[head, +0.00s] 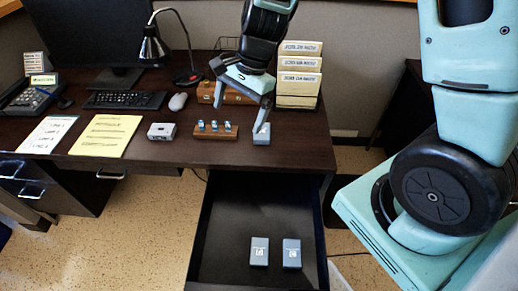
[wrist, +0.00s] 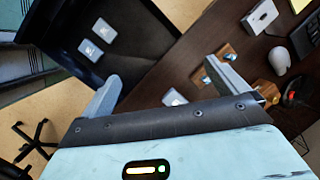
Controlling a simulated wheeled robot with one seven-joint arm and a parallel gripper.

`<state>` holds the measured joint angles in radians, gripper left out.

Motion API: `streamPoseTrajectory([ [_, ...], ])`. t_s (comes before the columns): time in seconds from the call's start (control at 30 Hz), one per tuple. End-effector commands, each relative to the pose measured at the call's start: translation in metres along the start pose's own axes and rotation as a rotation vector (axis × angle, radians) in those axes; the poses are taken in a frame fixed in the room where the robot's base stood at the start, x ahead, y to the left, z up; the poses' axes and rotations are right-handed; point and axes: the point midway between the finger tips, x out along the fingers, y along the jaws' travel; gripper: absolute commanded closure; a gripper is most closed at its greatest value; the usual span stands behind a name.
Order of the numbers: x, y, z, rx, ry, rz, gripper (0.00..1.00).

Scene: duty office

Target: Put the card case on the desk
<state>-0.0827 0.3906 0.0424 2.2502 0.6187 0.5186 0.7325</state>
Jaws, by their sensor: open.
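A small blue-grey case (head: 261,139) lies on the dark desk (head: 300,150) near its front edge, right of a wooden stand; its marking is not readable, so I cannot tell if it is the card case. It also shows in the wrist view (wrist: 173,98), partly hidden by my gripper. Two similar cases with white labels, a left one (head: 259,251) and a right one (head: 291,254), lie in the open drawer (head: 225,235). My gripper (head: 240,115) is open and empty above the desk's front part; its right finger shows just above the desk case. The fingers also show in the wrist view (wrist: 163,72).
The wooden stand (head: 203,136) holds several small items. A grey box (head: 162,131), yellow sheet (head: 105,135), mouse (head: 178,102), keyboard (head: 125,100) and lamp (head: 152,48) are further left. A file rack (head: 299,75) stands behind right. The drawer sticks out in front, with free room inside.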

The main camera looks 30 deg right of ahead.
Motion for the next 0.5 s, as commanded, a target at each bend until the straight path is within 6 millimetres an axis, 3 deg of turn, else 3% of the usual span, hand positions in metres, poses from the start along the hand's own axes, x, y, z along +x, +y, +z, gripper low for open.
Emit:
streamPoseTrajectory([
  [0.03,-0.011,0.013,0.044,-0.254,-0.008,0.026,0.02],
  [0.1,-0.022,0.040,0.091,-0.613,-0.012,0.075,0.02],
  [0.2,-0.036,0.081,0.136,-1.075,-0.003,0.145,0.02],
  [0.33,-0.047,0.125,0.163,-1.521,0.021,0.230,0.02],
  [0.5,-0.054,0.150,0.171,-1.790,0.042,0.294,0.02],
])
